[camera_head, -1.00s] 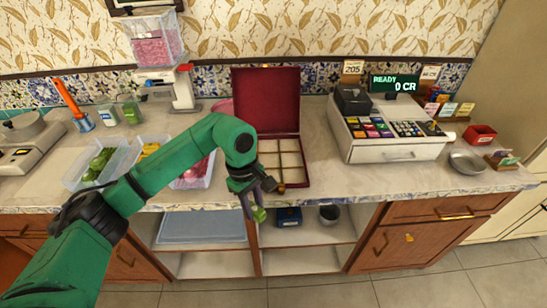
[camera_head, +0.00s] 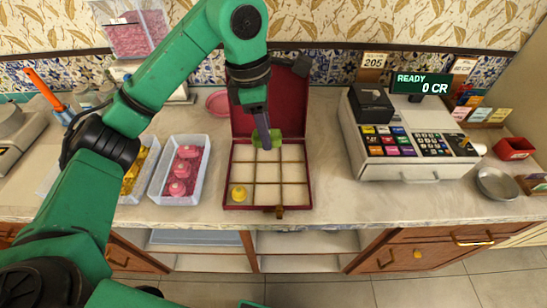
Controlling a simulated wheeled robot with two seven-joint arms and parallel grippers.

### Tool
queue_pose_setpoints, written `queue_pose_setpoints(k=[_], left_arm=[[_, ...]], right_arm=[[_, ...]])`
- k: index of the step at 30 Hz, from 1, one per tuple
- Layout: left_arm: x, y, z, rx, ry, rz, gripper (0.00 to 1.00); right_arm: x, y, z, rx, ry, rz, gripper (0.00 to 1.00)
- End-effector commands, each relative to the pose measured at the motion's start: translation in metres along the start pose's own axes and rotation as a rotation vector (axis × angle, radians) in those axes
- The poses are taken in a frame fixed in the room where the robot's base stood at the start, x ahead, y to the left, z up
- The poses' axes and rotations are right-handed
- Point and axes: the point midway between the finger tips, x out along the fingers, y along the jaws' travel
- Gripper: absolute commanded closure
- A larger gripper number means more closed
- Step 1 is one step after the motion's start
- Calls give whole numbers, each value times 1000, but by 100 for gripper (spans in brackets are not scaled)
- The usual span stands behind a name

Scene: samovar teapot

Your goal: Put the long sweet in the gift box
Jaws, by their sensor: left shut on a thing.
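The gift box (camera_head: 228,190) is dark red with its lid (camera_head: 291,100) raised at the back and a grid of compartments inside. A round yellow sweet (camera_head: 239,194) sits in its front left compartment. My right gripper is not in view.
A clear tray of pink sweets (camera_head: 180,192) and a tray of yellow ones (camera_head: 133,180) stand left of the box. A cash register (camera_head: 405,145) stands to the right, with a metal dish (camera_head: 496,184) beyond. The counter between box and register is clear.

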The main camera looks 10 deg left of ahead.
Motion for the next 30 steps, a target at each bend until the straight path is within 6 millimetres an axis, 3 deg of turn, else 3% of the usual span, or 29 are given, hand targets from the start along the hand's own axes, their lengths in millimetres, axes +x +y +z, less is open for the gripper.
queue_pose_setpoints(k=[3, 6, 10, 15, 24, 30], left_arm=[[28, -2, -4, 1, 0, -9, 100], [61, -2, -9, 0, 0, -11, 100], [99, -2, -16, -1, 3, -9, 100], [145, -2, -22, 0, 2, -6, 100], [193, -1, -29, 1, 0, -4, 100], [196, 0, -30, 2, 0, 0, 100]], right_arm=[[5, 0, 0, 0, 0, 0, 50], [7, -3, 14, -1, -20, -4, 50], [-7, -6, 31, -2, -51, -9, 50], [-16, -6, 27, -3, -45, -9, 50], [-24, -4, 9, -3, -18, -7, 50], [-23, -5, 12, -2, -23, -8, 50]])
